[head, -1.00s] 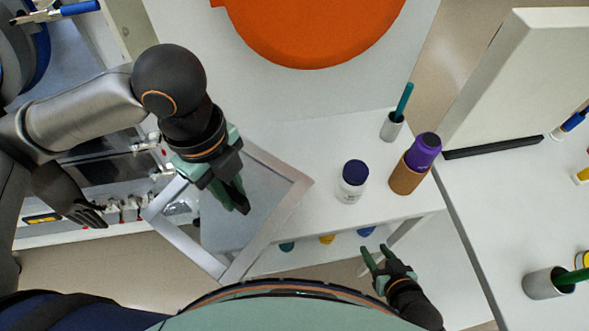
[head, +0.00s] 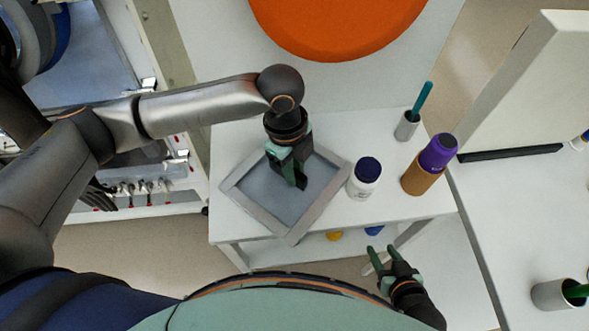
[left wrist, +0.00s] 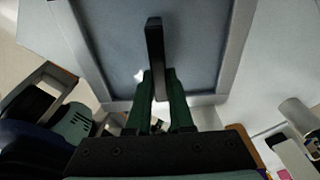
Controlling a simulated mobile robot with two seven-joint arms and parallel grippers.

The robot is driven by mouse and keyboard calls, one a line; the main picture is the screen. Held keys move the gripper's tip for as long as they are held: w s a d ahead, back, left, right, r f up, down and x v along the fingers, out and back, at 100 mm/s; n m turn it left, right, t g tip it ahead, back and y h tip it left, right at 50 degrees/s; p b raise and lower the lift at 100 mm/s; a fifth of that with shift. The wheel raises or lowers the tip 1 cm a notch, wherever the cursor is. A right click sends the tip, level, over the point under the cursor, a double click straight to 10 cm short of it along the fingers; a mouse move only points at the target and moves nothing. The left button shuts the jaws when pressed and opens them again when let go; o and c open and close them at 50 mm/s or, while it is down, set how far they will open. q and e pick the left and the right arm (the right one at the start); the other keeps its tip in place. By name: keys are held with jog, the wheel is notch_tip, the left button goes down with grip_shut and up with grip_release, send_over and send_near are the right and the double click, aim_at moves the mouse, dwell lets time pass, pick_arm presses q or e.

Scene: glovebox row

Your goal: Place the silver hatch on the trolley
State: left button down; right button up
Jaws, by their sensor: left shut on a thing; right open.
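The silver hatch (head: 257,207), a square grey panel with a lighter metal frame, is over the left part of the white trolley (head: 395,208) top in the head view. Its near corner reaches past the trolley's front edge. I cannot tell whether it rests on the top or hangs just above it. My left gripper (head: 295,180) is shut on the hatch's dark handle, which shows upright in the left wrist view (left wrist: 155,60). My right gripper (head: 388,262) is open and empty in front of the trolley.
A white jar with a dark blue lid (head: 366,177) stands close to the hatch's right corner. An orange round thing (head: 340,25) is behind.

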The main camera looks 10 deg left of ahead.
pick_arm(q)
jog(key=shift+f, duration=0.25)
jog(key=c, duration=0.8)
grip_release()
jog(key=shift+f, duration=0.1)
notch_tip(320, 180, up, 12)
jog(key=a, duration=0.1)
jog(key=shift+w+a, duration=0.15)
jog(key=shift+w, duration=0.2)
